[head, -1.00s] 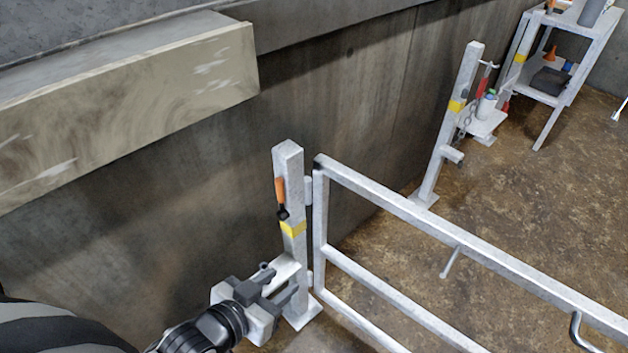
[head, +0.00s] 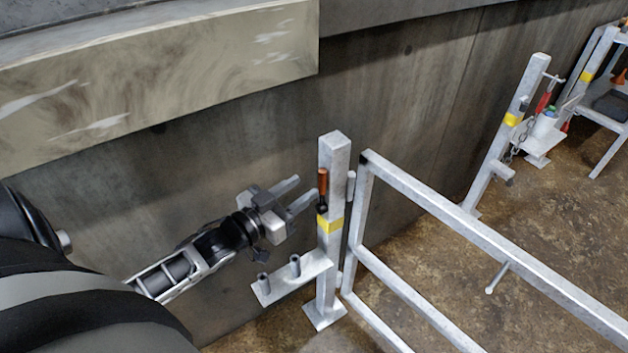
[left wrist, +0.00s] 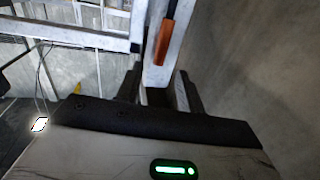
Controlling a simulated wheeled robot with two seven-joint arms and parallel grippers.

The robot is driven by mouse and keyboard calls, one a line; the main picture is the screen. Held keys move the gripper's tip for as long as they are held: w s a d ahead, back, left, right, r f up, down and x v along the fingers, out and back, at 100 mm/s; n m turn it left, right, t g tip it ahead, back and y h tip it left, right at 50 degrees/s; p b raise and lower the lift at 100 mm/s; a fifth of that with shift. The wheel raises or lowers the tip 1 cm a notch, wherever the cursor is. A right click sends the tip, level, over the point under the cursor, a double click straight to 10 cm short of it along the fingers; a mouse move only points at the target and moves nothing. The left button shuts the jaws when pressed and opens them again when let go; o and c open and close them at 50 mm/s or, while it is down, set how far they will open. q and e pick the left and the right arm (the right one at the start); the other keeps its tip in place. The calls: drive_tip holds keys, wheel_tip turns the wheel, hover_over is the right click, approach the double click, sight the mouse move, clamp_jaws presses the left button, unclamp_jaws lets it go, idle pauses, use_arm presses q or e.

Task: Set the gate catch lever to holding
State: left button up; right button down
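The gate catch lever (head: 322,184) has an orange-red handle and a dark lower end. It stands upright on the face of the white gate post (head: 333,160), just above a yellow band. In the left wrist view the orange handle (left wrist: 164,42) is beyond the fingers, near the top. My left gripper (head: 306,188) is open and empty, just left of the lever at about its height. In the left wrist view its fingers (left wrist: 160,92) are spread either side of the post's line. I cannot tell whether a finger touches the post. My right gripper is not in view.
A bracket with two short pegs (head: 292,277) juts left from the post below my gripper. The white rail gate (head: 450,215) extends right. A concrete wall (head: 230,130) runs behind. A second post (head: 505,135) with a chain stands farther back.

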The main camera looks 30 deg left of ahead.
sight(320, 177)
use_arm(q)
drive_tip(key=shift+w+d, duration=0.25)
drive_tip(key=shift+w, duration=0.95)
drive_tip(key=shift+w+d, duration=0.25)
drive_tip(key=shift+w, duration=0.9)
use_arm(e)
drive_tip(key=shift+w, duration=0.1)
use_arm(q)
clamp_jaws()
